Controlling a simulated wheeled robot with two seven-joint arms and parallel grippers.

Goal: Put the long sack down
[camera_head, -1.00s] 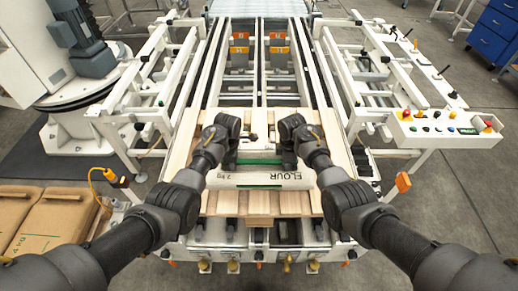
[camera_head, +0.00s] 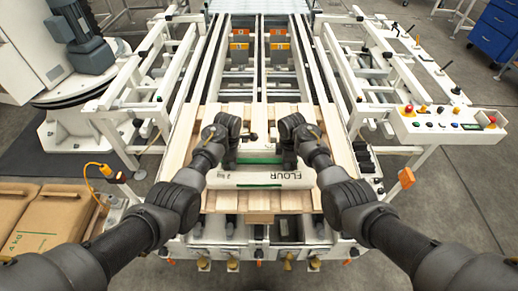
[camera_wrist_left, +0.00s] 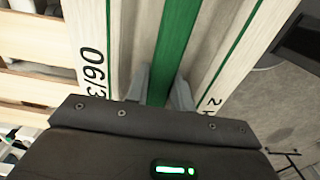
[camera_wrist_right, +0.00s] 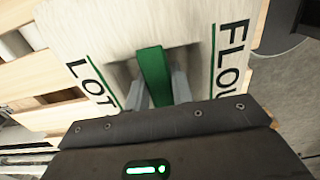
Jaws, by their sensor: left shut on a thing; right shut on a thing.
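The long sack (camera_head: 250,181) is pale, with green stripes and FLOUR printed on it. In the head view it lies crosswise over the near part of a wooden pallet (camera_head: 180,165). My left gripper (camera_head: 231,161) is shut on the sack's green strip, which runs between its fingers in the left wrist view (camera_wrist_left: 162,88). My right gripper (camera_head: 289,161) is shut on the same green strip, shown in the right wrist view (camera_wrist_right: 160,88). The sack looks level. My grippers hide part of its top, and I cannot tell whether its underside touches the pallet.
A conveyor with white rails (camera_head: 335,75) runs away beyond the pallet. A control panel (camera_head: 450,124) with buttons stands at the right. Brown sacks (camera_head: 50,222) lie at the left. A motor unit (camera_head: 85,45) stands at the back left. Pallet boards around the sack look bare.

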